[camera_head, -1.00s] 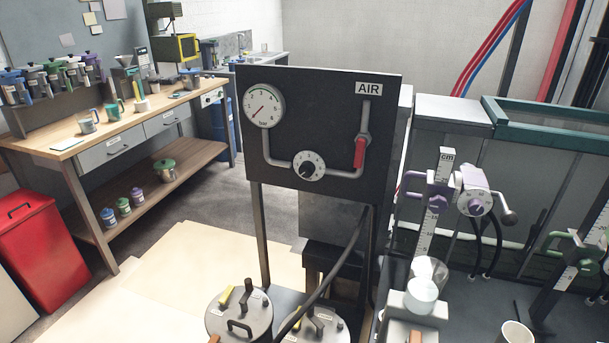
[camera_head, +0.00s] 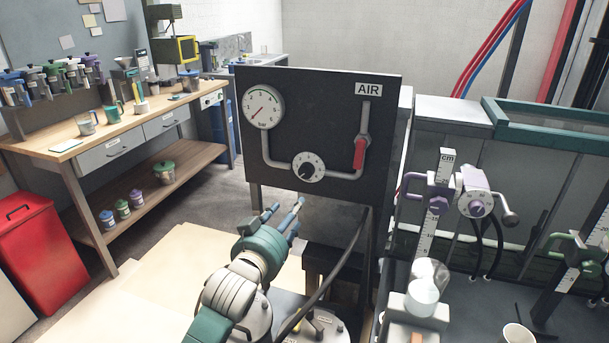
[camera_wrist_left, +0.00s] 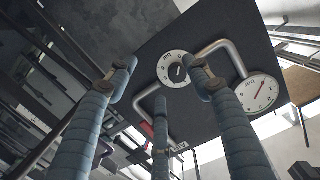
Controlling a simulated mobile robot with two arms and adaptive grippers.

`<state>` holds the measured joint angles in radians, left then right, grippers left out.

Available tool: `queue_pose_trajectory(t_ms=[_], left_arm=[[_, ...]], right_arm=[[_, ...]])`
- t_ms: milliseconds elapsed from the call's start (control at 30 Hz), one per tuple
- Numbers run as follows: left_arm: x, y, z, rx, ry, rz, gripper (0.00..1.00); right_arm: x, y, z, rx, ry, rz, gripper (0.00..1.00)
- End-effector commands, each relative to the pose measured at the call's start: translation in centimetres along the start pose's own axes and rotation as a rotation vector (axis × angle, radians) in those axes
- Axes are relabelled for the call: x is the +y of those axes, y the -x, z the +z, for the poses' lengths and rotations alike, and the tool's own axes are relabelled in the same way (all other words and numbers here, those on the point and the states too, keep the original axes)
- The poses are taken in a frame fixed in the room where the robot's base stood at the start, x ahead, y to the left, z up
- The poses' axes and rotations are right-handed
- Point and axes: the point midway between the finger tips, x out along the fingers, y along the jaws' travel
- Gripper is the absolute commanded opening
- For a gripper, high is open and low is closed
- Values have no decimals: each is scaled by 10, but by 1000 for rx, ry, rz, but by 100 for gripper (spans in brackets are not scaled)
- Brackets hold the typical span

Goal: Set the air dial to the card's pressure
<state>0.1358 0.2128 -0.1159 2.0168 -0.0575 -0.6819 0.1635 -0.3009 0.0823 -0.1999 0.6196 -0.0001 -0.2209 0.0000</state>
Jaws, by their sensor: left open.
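The air dial (camera_head: 308,167) is a round white-faced knob with a dark centre, low on a black panel (camera_head: 330,110). It also shows in the left wrist view (camera_wrist_left: 174,69). A round pressure gauge (camera_head: 264,107) marked bar sits at the panel's upper left, its needle pointing low left. A red valve handle (camera_head: 360,153) hangs down on the right pipe, below the AIR label (camera_head: 368,90). My left gripper (camera_head: 284,212) is open and empty, below and in front of the dial, its fingers pointing up toward it. I cannot make out a card with a pressure.
Lidded metal pots (camera_head: 310,328) stand below the panel, with a black hose (camera_head: 335,265) curving over them. A clamp stand with a cm scale (camera_head: 428,225) is to the right. A wooden workbench (camera_head: 110,130) and a red bin (camera_head: 38,245) are at left.

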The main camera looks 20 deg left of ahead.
Motion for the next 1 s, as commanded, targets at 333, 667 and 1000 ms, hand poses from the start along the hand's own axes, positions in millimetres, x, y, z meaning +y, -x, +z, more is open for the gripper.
queue_pose_trajectory(t_ms=[333, 667, 1000], left_arm=[[-8, -38, -51, 113, 0, -5, 51], [-8, -98, -56, 111, 0, -5, 51], [-7, -120, -56, 111, 0, -4, 51]], right_arm=[[-1, 7, -1, 0, -1, -1, 0], [-4, 18, -3, 2, -2, -4, 0], [-4, 21, -4, 3, -2, -4, 0]])
